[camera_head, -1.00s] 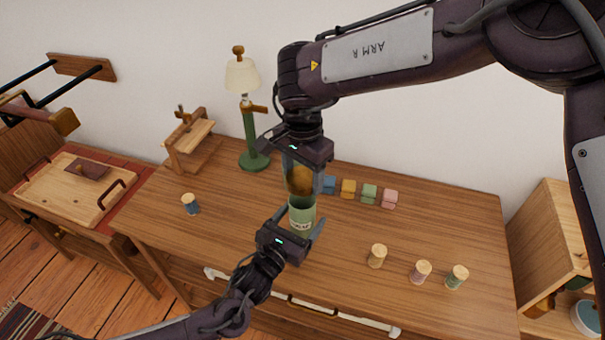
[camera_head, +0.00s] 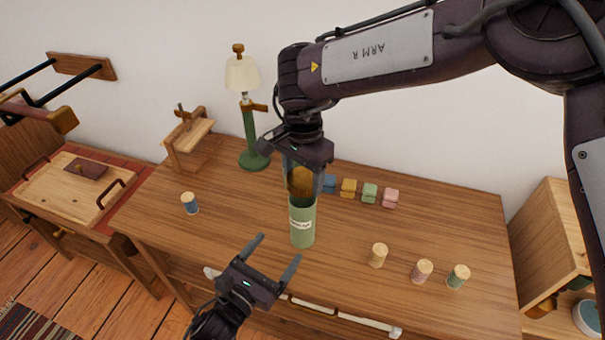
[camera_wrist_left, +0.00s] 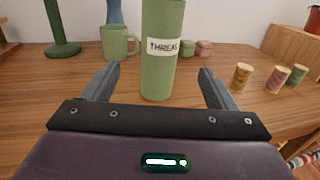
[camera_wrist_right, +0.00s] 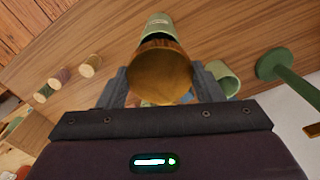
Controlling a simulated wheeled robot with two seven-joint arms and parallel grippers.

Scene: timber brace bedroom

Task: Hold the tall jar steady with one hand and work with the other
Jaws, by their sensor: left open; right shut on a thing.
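The tall jar (camera_head: 302,232) is green with a white label and stands upright on the desk. It also fills the middle of the left wrist view (camera_wrist_left: 160,75). My right gripper (camera_head: 303,188) is above the jar, shut on a brown, round-topped lid (camera_wrist_right: 160,75). The lid is over the jar's mouth; a dark band shows between them in the right wrist view, and I cannot tell whether they touch. My left gripper (camera_head: 277,249) is open and empty, in front of the jar and apart from it, near the desk's front edge.
A green mug (camera_wrist_left: 118,42) stands behind the jar. Small coloured boxes (camera_head: 348,188) line the back. Several thread spools (camera_head: 378,255) stand to the right, and a blue one (camera_head: 189,203) to the left. A green lamp (camera_head: 250,140) stands at back left.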

